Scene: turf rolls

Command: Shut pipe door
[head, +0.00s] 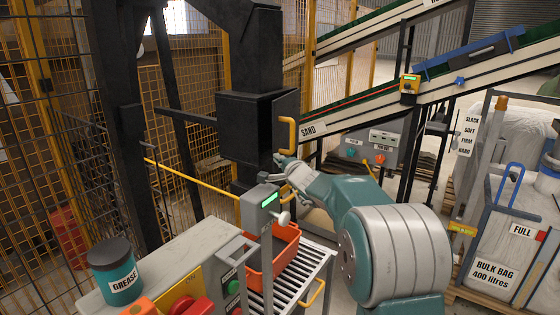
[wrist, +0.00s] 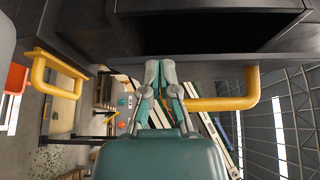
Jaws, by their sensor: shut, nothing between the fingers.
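The pipe door (head: 286,108) is a dark panel on the right of the black pipe box (head: 243,128), with a yellow handle (head: 287,134) on its outer face. In the wrist view the door (wrist: 215,69) stands open, with a dark gap between it and the box; the handle (wrist: 236,101) also shows. My gripper (head: 279,160) is just below the handle in the head view. In the wrist view my gripper (wrist: 160,66) is shut and empty, its tips close to the door's face beside the handle. I cannot tell whether they touch it.
An orange bin (head: 281,252) stands on a roller table (head: 312,270) below my arm. A grey post with a green display (head: 262,205) rises near my gripper. A sand conveyor (head: 365,113) slopes behind. A grease tub (head: 114,272) is at left, bulk bags (head: 503,262) at right.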

